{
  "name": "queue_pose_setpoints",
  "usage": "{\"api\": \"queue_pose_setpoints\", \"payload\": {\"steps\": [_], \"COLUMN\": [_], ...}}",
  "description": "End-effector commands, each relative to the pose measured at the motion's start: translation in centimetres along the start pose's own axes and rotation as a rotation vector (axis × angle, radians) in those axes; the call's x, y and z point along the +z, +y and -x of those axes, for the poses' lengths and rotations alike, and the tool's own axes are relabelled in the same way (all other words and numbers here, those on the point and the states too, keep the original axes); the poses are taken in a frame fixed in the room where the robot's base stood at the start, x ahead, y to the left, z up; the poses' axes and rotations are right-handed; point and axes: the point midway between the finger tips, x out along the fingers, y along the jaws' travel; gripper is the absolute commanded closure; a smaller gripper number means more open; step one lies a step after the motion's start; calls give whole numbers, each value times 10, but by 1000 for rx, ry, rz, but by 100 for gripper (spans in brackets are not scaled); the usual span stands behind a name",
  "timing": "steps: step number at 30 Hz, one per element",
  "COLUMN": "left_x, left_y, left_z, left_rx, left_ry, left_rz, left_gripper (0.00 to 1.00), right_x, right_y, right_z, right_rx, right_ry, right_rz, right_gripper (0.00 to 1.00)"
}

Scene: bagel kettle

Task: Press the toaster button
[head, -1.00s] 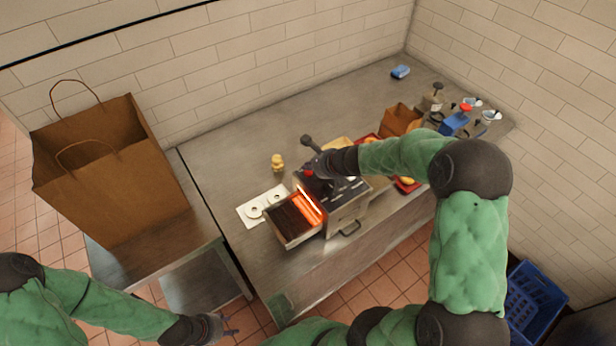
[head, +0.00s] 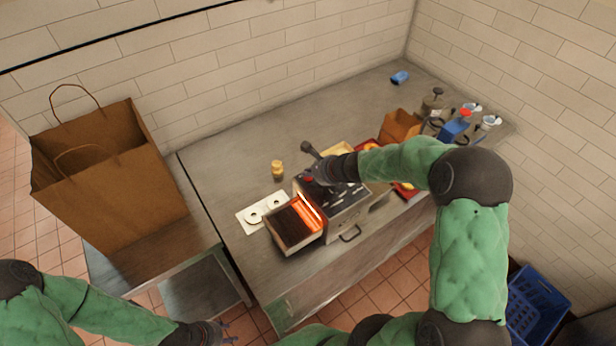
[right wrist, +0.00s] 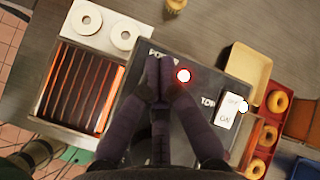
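The toaster (head: 345,217) stands on the steel counter, its heating slots (head: 292,222) glowing orange at the left. In the right wrist view its dark top (right wrist: 208,100) carries a round button lit red (right wrist: 184,76), beside a partly covered "POWER" label. A second, white-lit button (right wrist: 243,106) is by a white "ON" label (right wrist: 228,112). My right gripper (right wrist: 160,62) has its fingers together, empty, over the toaster top just left of the red button; contact cannot be told. My left gripper (head: 228,332) is empty with fingers apart, low at the front, away from the counter.
A white board with two rings (head: 262,211) lies left of the toaster. A yellow jar (head: 277,168) stands behind. Right are a red tray with bagels (right wrist: 270,152), a beige tray (right wrist: 247,72) and dispensers (head: 455,127). A large paper bag (head: 105,185) stands on the left table.

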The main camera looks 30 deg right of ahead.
Motion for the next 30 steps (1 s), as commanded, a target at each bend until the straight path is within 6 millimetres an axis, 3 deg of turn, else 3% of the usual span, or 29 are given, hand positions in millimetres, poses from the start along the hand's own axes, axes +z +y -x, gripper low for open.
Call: {"api": "queue_pose_setpoints", "payload": {"steps": [30], "left_x": [0], "left_y": [-4], "left_z": [-11], "left_rx": [0], "left_ry": [0], "left_rz": [0], "left_gripper": [60], "right_x": [-4], "right_y": [5], "right_z": [-6], "right_rx": [1], "right_ry": [0], "right_rz": [0], "right_gripper": [100]}}
